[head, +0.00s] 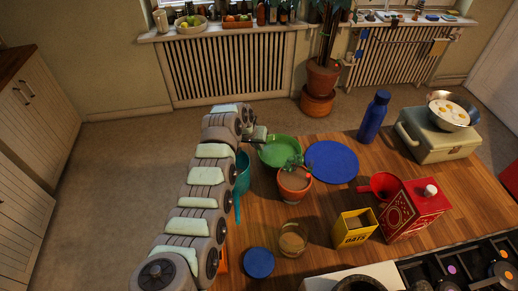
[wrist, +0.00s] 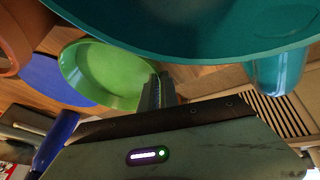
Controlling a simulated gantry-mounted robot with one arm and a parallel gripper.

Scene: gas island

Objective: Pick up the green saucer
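The green saucer (head: 281,153) lies on the wooden island near its far edge, left of a blue plate. In the wrist view the green saucer (wrist: 105,72) shows its inside and rim. My gripper (head: 262,143) is at the saucer's left rim in the head view. In the wrist view my gripper's fingers (wrist: 157,92) are close together at the saucer's rim. I cannot tell whether the rim is between them or only beside them.
A teal vessel (head: 242,173) stands beside my arm and fills the top of the wrist view (wrist: 200,25). A terracotta pot (head: 294,190) stands just in front of the saucer. The blue plate (head: 331,162) and a blue bottle (head: 374,117) are to the right.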

